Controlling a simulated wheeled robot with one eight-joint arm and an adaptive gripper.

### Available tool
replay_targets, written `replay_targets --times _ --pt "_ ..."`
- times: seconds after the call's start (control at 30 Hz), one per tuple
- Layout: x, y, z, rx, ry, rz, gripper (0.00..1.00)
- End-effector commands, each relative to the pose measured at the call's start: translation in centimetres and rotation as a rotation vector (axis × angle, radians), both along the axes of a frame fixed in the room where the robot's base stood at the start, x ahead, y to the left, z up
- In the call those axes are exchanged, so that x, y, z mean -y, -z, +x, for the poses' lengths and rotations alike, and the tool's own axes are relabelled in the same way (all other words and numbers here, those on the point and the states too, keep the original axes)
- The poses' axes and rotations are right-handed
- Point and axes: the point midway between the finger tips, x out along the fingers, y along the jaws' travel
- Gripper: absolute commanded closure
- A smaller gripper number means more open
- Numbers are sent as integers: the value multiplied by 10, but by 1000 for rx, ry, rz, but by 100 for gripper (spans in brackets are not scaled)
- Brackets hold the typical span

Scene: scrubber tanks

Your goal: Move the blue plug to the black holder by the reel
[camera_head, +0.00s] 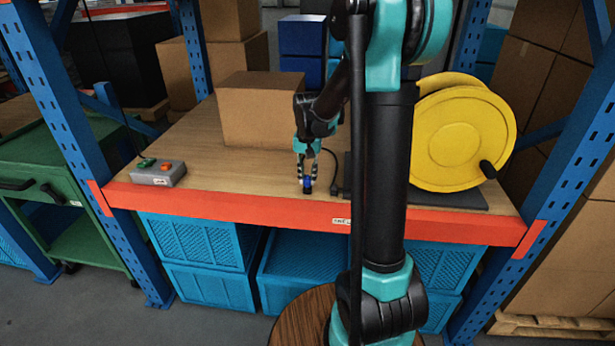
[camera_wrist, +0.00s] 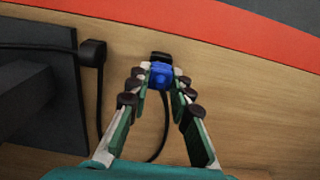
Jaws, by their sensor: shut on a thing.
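The blue plug (camera_wrist: 160,75) is between the fingertips of my gripper (camera_wrist: 158,82) in the wrist view. My gripper is shut on it. In the head view my gripper (camera_head: 306,176) points down, with the blue plug (camera_head: 307,182) at its tips near the shelf's front edge. A small black piece (camera_wrist: 161,56) shows just beyond the plug; I cannot tell whether the plug touches or sits in it. A black holder-like block (camera_wrist: 93,53) stands left of the plug in the wrist view, beside the reel's dark base (camera_wrist: 52,105). The yellow reel (camera_head: 455,135) is right of my arm in the head view.
A black cable (camera_wrist: 163,125) runs under my gripper. A cardboard box (camera_head: 262,115) stands behind my gripper. A grey button box (camera_head: 160,174) is at the left on the wooden shelf (camera_head: 225,185). The orange front beam (camera_head: 240,204) edges the shelf. Blue crates (camera_head: 200,243) sit below.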

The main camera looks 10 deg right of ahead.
Motion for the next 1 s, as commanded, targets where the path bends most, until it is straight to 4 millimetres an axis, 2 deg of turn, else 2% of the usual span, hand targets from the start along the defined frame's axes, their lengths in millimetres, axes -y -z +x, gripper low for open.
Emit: replay_targets --times 0.57,0.6,0.77,1.0 --pt "0 16 0 0 0 0 100" --pt "0 15 0 0 0 0 76" --pt "0 15 0 0 0 0 56" --pt "0 15 0 0 0 0 53"
